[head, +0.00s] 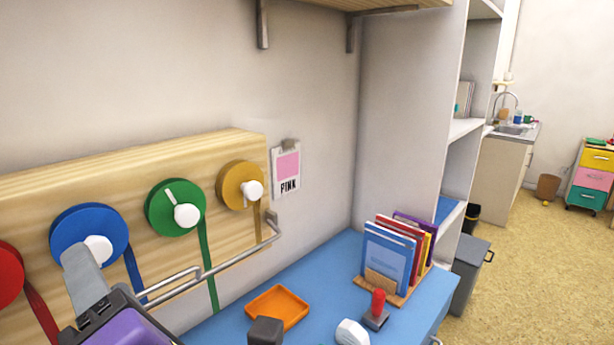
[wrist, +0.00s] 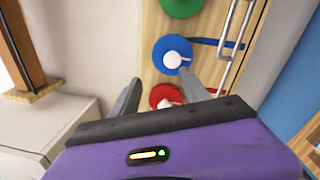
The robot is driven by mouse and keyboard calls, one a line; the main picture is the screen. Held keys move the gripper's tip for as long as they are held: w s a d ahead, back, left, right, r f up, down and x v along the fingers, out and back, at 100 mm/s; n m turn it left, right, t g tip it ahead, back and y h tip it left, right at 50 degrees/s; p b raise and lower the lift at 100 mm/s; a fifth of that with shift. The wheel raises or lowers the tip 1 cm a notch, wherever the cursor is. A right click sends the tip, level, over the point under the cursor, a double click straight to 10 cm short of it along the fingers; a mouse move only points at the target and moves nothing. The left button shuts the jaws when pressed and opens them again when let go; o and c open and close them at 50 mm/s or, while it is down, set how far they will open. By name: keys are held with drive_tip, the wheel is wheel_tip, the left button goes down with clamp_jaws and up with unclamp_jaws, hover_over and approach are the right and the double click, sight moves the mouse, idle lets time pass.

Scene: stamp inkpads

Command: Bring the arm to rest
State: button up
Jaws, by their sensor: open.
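My gripper shows at the lower left of the head view, with one grey finger raised in front of the wooden board with coloured ribbon spools. In the wrist view my gripper (wrist: 160,92) has its two grey fingers spread apart with nothing between them that it holds. Beyond the fingers are the blue spool (wrist: 172,52) and the red spool (wrist: 165,95), both with white knobs. In the head view the blue spool (head: 70,225) is just above the finger. I cannot tell the gap between the finger and the board.
A metal rail (head: 235,254) runs along the board. The blue worktop (head: 325,285) holds an orange tray (head: 278,306), a dark block (head: 265,331), a red-handled stamp (head: 377,310) and a book rack (head: 398,290). A PINK card (head: 287,172) hangs on the wall. Open floor (head: 530,250) lies at right.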

drive_tip(key=d+r+m+t+y, duration=0.2)
drive_tip(key=d+r+m+t, duration=0.15)
drive_tip(key=d+m, duration=0.45)
drive_tip(key=d+f+m+t+h, duration=0.6)
drive_tip(key=d+f+m+h, duration=0.3)
drive_tip(key=d+f+m, duration=0.6)
drive_tip(key=s+d+f+m+g+h, duration=0.1)
drive_tip(key=s+d+f+m+h, duration=0.4)
drive_tip(key=s+d+f+m, duration=0.4)
drive_tip(key=s+d+f+g+h, duration=0.1)
drive_tip(key=s+d+f+g, duration=0.1)
drive_tip(key=s+d+f, duration=0.2)
drive_tip(key=s+d+f+g+h, duration=0.1)
drive_tip(key=s+d+f+g, duration=0.2)
drive_tip(key=s, duration=0.8)
wheel_tip(320, 180, down, 3)
drive_tip(key=shift+d+h, duration=0.3)
drive_tip(key=shift+d, duration=0.8)
drive_tip(key=shift+g, duration=0.25)
